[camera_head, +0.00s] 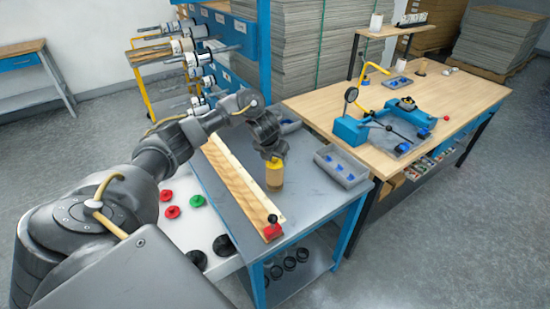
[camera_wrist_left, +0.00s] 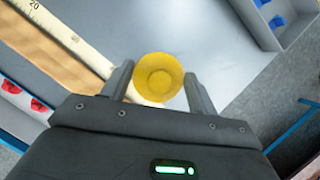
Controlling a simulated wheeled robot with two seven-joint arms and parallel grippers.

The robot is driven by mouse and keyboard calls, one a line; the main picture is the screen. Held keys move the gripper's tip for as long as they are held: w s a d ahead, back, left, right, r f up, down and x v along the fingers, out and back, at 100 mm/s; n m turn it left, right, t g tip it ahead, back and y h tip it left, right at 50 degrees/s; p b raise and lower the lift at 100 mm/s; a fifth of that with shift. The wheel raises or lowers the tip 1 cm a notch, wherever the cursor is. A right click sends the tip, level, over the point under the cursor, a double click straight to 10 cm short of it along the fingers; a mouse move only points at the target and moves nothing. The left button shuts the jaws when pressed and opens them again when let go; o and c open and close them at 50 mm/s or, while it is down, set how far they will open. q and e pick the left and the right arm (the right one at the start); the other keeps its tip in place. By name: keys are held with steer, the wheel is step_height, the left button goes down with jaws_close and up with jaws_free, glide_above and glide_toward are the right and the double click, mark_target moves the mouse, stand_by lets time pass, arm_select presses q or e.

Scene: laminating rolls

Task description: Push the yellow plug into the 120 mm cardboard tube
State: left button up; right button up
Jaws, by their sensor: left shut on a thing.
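The yellow plug (camera_wrist_left: 159,76) is between the two fingers of my left gripper (camera_wrist_left: 160,88) in the left wrist view. In the head view the plug (camera_head: 274,162) sits at the top of the upright cardboard tube (camera_head: 274,179), right under my left gripper (camera_head: 272,152). The tube stands on the grey table top beside the wooden measuring board. In the wrist view the plug covers most of the tube, so how deep the plug sits cannot be told. My left gripper is shut on the plug. My right gripper is not in view.
The wooden board with a scale (camera_head: 236,184) lies left of the tube, with a red stop (camera_head: 272,230) at its near end. A grey bin with blue parts (camera_head: 342,168) stands to the right. Red and green plugs (camera_head: 172,212) lie on the lower white surface at left.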

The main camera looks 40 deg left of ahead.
arm_select(q)
steer(key=o, duration=0.6)
steer(key=shift+s+f, duration=0.15)
steer(key=shift+f, duration=0.1)
steer(key=o, duration=0.4)
steer(key=shift+r, duration=0.15)
steer(key=p+v, duration=0.4)
steer(key=v, duration=0.6)
steer(key=shift+r, duration=0.3)
